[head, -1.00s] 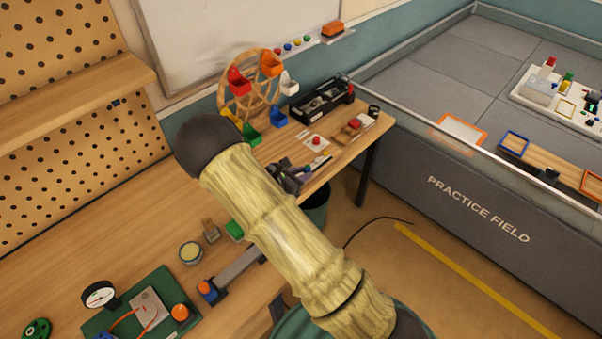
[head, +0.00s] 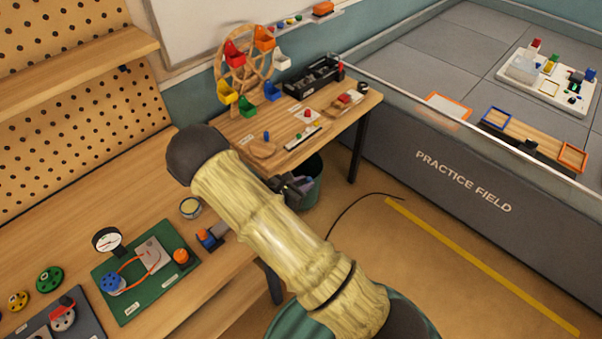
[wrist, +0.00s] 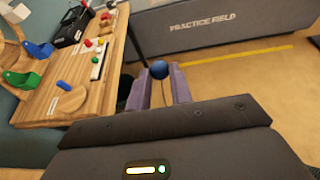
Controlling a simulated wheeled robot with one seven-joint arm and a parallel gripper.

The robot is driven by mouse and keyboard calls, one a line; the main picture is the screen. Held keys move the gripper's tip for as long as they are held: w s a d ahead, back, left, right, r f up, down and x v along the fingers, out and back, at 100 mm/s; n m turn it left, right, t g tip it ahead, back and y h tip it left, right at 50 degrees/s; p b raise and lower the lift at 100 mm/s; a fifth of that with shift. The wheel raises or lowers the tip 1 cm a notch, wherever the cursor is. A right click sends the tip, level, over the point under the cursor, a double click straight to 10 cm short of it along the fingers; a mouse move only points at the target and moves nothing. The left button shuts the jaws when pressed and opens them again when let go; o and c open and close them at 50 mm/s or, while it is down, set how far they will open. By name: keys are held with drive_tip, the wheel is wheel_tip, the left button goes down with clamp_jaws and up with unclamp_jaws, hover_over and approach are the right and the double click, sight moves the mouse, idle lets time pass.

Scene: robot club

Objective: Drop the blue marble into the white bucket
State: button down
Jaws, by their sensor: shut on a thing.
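The blue marble (wrist: 159,69) is held between the fingertips of my gripper (wrist: 158,80) in the wrist view. In the head view my gripper (head: 299,186) shows small and dark beyond my arm, near the bench's front edge; the marble cannot be made out there. The white bucket (head: 282,62) hangs on the right side of a small wooden wheel (head: 246,78) at the back of the bench. My gripper is well apart from it, on the near side. In the wrist view a white bucket (wrist: 20,12) shows at the top left.
The wheel also carries red, orange, yellow, green and blue (head: 271,91) buckets. A round wooden piece with a blue peg (head: 267,137) lies in front. A dark bin (head: 308,190) stands on the floor below the bench edge.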

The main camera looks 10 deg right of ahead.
drive_tip(key=s+d+f+b, duration=0.1)
drive_tip(key=s+f+b, duration=0.3)
drive_tip(key=f, duration=0.4)
drive_tip(key=s+f+b, duration=0.4)
drive_tip(key=f+b, duration=0.2)
drive_tip(key=f, duration=0.3)
drive_tip(key=shift+s+d+f+n+y, duration=0.3)
drive_tip(key=shift+d, duration=0.1)
drive_tip(key=shift+w, duration=0.1)
drive_tip(key=shift+a+t, duration=0.1)
drive_tip(key=shift+t, duration=0.3)
